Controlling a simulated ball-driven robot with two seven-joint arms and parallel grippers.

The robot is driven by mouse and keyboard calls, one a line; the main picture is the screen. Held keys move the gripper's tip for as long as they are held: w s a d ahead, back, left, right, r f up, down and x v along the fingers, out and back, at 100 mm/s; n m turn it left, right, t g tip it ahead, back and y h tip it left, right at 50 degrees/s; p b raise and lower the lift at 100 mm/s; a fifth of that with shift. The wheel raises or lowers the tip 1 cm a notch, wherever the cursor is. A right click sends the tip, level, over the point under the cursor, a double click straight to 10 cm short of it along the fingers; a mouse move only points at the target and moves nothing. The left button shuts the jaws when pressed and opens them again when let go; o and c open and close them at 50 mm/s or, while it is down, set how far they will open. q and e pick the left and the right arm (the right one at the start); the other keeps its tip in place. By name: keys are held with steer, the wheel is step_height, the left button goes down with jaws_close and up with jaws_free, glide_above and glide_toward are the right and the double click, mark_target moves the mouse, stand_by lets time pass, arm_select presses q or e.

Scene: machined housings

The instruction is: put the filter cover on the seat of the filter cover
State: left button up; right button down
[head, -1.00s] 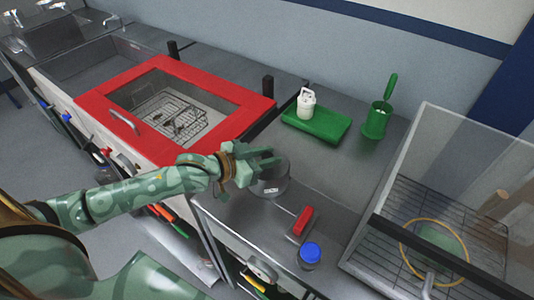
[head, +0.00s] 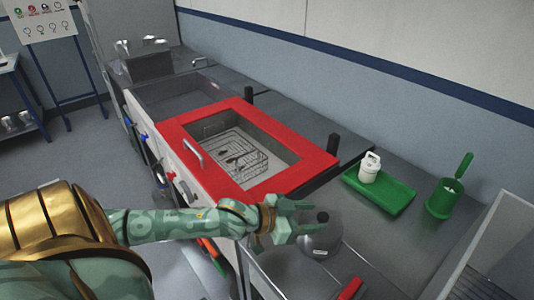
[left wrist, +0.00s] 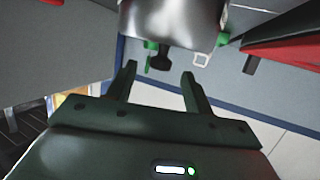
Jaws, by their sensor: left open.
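A grey rounded metal piece (head: 322,240) with a black knob on top (head: 322,216) stands on the steel counter; I take it for the filter cover. My left gripper (head: 306,216) is open just left of the knob, its fingers pointing at it. In the left wrist view the grey body (left wrist: 172,22) fills the top middle, and the knob (left wrist: 160,61) shows between and just beyond the open fingertips (left wrist: 160,75). I see no contact. I cannot make out the seat of the filter cover. My right gripper is not in view.
A red-framed basin (head: 178,138) with a wire basket (head: 235,156) lies behind my arm. A green tray (head: 395,200) holds a white bottle (head: 370,167); a green cup (head: 440,198) stands right of it. A red item (head: 350,289) lies near the front edge.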

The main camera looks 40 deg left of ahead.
arm_select(q)
steer(key=p+v, duration=0.3)
steer(key=v, duration=0.9)
steer(key=shift+s+a+p, duration=0.15)
steer(key=shift+s+p, duration=0.1)
steer(key=shift+p, duration=0.05)
